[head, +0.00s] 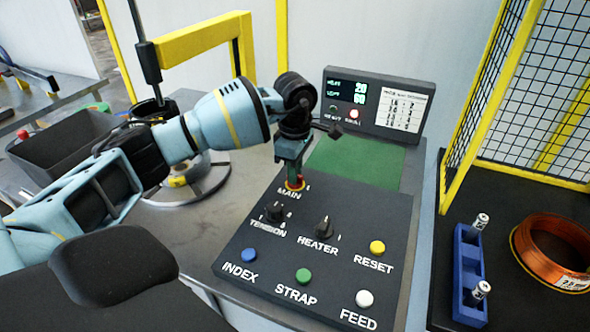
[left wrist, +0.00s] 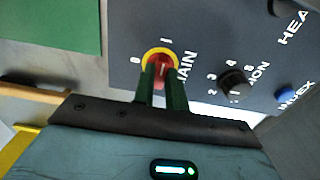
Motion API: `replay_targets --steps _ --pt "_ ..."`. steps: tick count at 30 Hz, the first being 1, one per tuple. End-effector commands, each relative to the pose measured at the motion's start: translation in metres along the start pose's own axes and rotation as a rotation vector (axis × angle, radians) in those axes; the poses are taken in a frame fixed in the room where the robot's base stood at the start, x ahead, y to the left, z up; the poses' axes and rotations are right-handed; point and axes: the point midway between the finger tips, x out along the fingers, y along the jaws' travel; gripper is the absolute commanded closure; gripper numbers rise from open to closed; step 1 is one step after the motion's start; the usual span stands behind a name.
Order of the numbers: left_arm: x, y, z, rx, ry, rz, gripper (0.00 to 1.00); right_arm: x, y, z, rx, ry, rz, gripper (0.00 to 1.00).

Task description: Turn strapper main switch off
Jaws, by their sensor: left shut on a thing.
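The main switch (head: 295,184) is a red handle on a yellow ring at the top of the dark control panel (head: 235,240), above the word MAIN. It also shows in the left wrist view (left wrist: 161,57), with marks 0 and I beside it. My left gripper (head: 293,174) comes down from above onto it. In the left wrist view, the two green fingers (left wrist: 161,80) are shut on the red handle. The fingers hide part of the handle, and I cannot tell for sure which mark it points to. My right gripper is not in view.
Below the switch are the tension knob (head: 274,211), heater knob (head: 325,228) and several push buttons. A display box (head: 378,102) stands behind a green pad (head: 355,162). A mesh guard (head: 530,95), copper coil (head: 556,250) and blue holder (head: 468,275) stand on the right.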

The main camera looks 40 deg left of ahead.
Motion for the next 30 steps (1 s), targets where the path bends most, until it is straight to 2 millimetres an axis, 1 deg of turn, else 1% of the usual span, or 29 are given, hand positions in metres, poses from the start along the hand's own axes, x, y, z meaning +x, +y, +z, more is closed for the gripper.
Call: replay_targets --steps 5,11,17,30 --pt "-0.001 0.0 0.0 -0.023 -0.001 0.001 1.0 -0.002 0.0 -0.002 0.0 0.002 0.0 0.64" --pt "-0.003 0.0 0.0 -0.112 -0.002 0.002 1.0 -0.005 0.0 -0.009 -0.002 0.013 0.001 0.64" --pt "-0.004 0.0 0.0 -0.271 -0.001 0.003 1.0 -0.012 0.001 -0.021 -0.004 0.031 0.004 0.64" --pt "-0.005 0.0 0.001 -0.688 -0.004 0.003 1.0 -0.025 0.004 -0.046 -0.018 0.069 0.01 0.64"
